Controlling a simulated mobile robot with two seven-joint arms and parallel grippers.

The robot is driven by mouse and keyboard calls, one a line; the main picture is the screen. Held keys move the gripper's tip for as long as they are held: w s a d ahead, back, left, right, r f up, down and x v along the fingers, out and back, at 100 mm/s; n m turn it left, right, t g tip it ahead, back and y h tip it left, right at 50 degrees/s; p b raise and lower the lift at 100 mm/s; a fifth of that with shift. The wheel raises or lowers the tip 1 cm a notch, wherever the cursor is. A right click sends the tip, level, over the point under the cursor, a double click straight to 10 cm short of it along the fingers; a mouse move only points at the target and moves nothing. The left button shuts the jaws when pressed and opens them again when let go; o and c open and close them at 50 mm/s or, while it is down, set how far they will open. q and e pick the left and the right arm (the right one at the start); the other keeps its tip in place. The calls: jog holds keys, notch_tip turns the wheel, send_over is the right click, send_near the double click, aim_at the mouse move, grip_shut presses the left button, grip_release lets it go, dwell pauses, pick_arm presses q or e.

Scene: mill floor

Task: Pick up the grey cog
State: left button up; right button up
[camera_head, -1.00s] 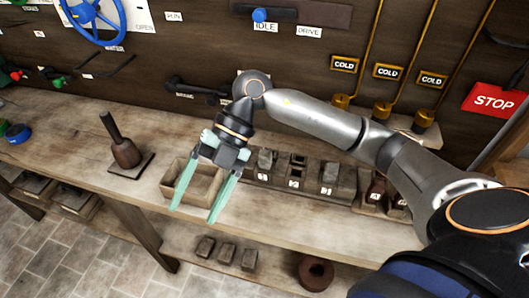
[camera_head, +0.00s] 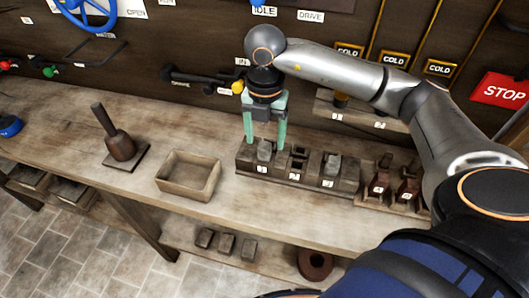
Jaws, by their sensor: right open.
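A dark numbered block rack (camera_head: 250,170) stands on the bench. A grey cog-like piece (camera_head: 264,150) sits upright in its slot 1, and a similar grey piece (camera_head: 331,165) is in slot 3. Slot 2 shows a dark opening. My right gripper (camera_head: 265,138) is open and points down over slot 1, with one green finger on each side of the grey piece there. I cannot tell whether the fingers touch it. My left gripper is not in view.
An empty wooden tray (camera_head: 187,191) lies left of the rack, and a mallet-like tool (camera_head: 119,144) stands on a plate further left. Reddish-brown pieces (camera_head: 381,182) stand in a second rack at right. Several small blocks (camera_head: 227,243) lie on the lower shelf.

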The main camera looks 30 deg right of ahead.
aim_at(264, 146)
notch_tip(264, 146, down, 5)
jog(key=shift+w+f+p, duration=0.1)
jog(key=shift+w+p, duration=0.05)
jog(key=shift+p, duration=0.25)
jog(key=shift+c, duration=0.3)
grip_shut()
